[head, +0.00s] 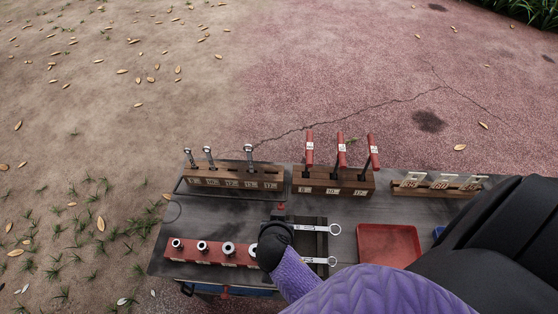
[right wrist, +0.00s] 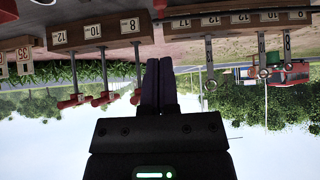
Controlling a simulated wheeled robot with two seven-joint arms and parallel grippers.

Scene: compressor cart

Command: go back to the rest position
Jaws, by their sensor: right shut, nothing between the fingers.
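My right arm comes in from the lower right of the head view, with a purple sleeve and a dark gripper (head: 276,222) low over the middle of the cart (head: 330,262). In the right wrist view, which is upside down, the two dark fingers of this gripper (right wrist: 158,70) lie together with nothing between them. They point toward the gap between the red-handled tool rack (right wrist: 100,32) and the wrench rack (right wrist: 240,20). My left gripper is not in view.
The wrench rack (head: 234,178), red-handled tool rack (head: 333,183) and a third rack (head: 435,190) line the cart's back edge. A red socket block (head: 214,252) is left of my gripper. Two wrenches (head: 312,228) and a red tray (head: 388,243) lie to the right.

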